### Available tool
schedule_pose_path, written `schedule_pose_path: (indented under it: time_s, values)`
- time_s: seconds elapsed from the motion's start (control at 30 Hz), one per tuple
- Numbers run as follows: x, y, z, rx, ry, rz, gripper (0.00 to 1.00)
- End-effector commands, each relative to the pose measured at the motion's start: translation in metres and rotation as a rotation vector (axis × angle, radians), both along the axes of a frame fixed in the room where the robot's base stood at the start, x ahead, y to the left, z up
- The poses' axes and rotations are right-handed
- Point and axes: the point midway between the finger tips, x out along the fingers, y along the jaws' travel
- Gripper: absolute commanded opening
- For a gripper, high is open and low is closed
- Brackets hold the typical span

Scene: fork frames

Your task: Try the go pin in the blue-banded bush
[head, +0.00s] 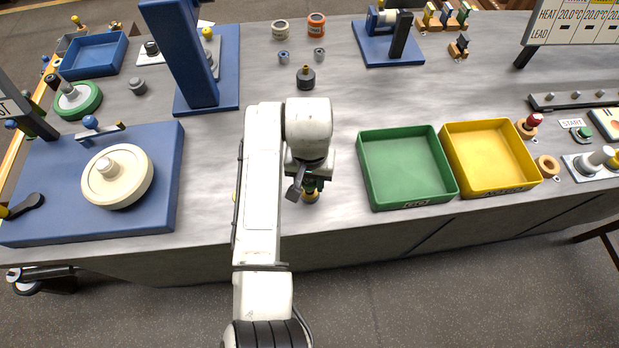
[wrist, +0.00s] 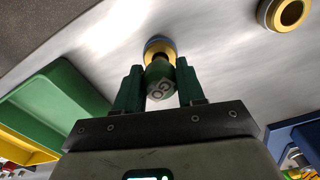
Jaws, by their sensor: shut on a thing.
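My gripper (head: 311,182) is shut on the green go pin (wrist: 160,82), with its GO-marked end showing between the fingers in the wrist view. The pin points away toward a gold bush (wrist: 158,45) with a blue band at its edge. This bush also shows in the head view (head: 311,197), directly below my gripper. The pin's tip overlaps the bush, and I cannot tell whether it is in the bore or just above it. A second gold bush (wrist: 285,12) with a blue-grey edge stands apart at the top right of the wrist view.
A green tray (head: 365,172) and a yellow tray (head: 450,155) stand right of my gripper. A dark weight-like piece (head: 306,78) is behind it. A blue base with a cream wheel (head: 118,177) is at the left. The grey bench around the bush is clear.

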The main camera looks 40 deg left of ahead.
Motion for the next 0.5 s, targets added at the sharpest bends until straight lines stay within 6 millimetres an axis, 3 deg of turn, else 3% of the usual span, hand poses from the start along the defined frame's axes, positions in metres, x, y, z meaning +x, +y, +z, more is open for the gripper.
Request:
schedule_pose_path:
  time_s: [0.5]
  values:
    - [0.0,0.0,0.014,0.001,-0.001,0.0,0.05]
